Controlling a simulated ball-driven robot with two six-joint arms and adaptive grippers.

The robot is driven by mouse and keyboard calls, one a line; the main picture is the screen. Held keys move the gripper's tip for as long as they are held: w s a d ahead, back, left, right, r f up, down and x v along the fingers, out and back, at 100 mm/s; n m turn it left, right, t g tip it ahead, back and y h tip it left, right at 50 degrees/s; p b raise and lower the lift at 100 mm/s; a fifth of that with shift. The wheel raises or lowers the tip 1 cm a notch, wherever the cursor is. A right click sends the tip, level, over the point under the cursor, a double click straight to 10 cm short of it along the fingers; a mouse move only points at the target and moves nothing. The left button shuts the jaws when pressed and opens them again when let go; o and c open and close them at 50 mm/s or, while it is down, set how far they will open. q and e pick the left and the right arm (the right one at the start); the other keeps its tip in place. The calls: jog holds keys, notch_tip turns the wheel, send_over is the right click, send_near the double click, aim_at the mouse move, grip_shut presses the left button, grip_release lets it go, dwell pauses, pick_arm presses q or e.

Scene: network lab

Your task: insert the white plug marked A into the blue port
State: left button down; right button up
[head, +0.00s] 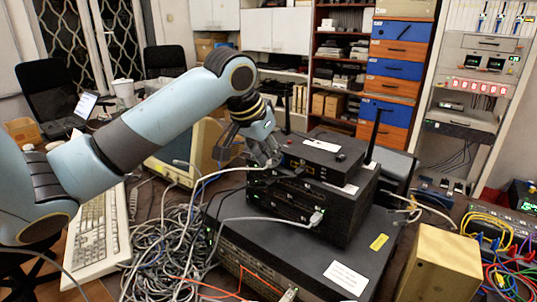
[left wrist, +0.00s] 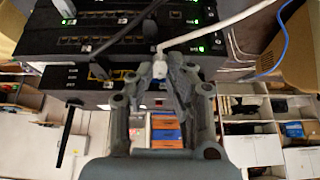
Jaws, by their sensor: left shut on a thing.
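My left gripper (head: 268,160) is at the front left of the small black router (head: 322,153) on top of the device stack. In the left wrist view my left gripper (left wrist: 160,72) is shut on a white plug (left wrist: 159,69), whose white cable (left wrist: 215,33) runs up and to the right. The plug appears close to the router's port face (left wrist: 105,76), but I cannot tell whether it touches. Yellow ports show there; I cannot make out the blue port or the A mark. My right gripper is not in view.
Below the router stand black switches (head: 300,207) and a wide black case (head: 300,255). Another white plug (head: 316,218) sits in a switch's front. Tangled grey cables (head: 175,245), a keyboard (head: 97,235) and a beige box (head: 440,265) surround the stack. A black antenna (head: 374,135) rises at the router's right.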

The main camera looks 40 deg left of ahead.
pick_arm(q)
jog(key=shift+w+r+p, duration=0.1)
jog(key=shift+w+p, duration=0.2)
jog(key=shift+w, duration=0.05)
jog(key=shift+r, duration=0.1)
dwell(0.5)
jog(key=shift+w+p, duration=0.1)
jog(key=shift+p, duration=0.55)
jog(key=c, duration=1.2)
grip_release()
jog(key=shift+d+r, duration=0.1)
